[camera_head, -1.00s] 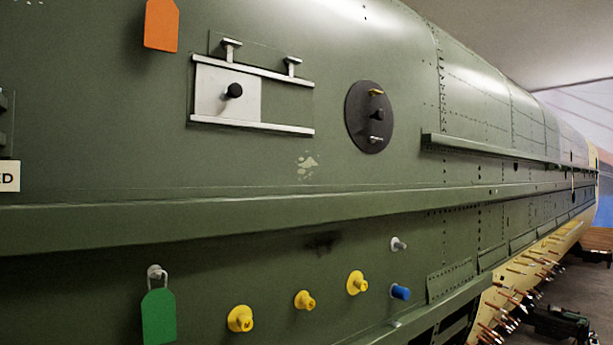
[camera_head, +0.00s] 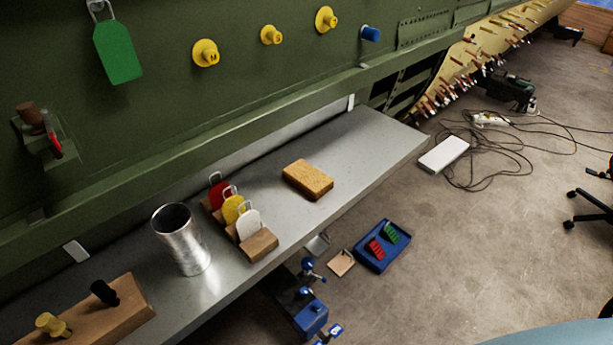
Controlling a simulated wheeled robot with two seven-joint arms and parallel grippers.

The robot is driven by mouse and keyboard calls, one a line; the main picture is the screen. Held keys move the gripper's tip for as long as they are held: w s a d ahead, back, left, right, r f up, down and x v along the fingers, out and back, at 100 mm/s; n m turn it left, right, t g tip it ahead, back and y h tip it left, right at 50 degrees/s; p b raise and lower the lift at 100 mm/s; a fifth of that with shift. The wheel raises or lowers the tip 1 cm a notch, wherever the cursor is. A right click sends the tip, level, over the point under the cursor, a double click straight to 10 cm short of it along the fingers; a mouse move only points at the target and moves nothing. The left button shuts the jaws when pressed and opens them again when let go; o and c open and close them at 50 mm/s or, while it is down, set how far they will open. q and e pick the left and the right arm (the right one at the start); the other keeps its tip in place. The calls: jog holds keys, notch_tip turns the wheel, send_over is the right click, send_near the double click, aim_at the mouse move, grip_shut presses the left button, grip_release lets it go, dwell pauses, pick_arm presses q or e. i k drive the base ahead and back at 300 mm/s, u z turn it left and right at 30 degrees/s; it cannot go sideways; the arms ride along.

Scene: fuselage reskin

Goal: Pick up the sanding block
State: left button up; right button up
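The sanding block is most likely the tan-brown rectangular block (camera_head: 308,180) lying flat on the grey metal shelf (camera_head: 365,150) below the green fuselage. Its upper face is fully visible and nothing touches it. Neither of my grippers shows in the head view.
Left of the block, a wooden rack (camera_head: 258,246) holds red, yellow and white tags. A metal cup (camera_head: 182,240) and a wooden holder (camera_head: 90,318) with black and yellow knobs stand further left. A blue tray (camera_head: 383,246) lies on the floor. The shelf right of the block is clear.

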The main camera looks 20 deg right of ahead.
aim_at(312, 182)
jog(key=k, duration=0.5)
jog(key=z, duration=0.75)
jog(key=i, duration=1.05)
jog(key=u, duration=0.75)
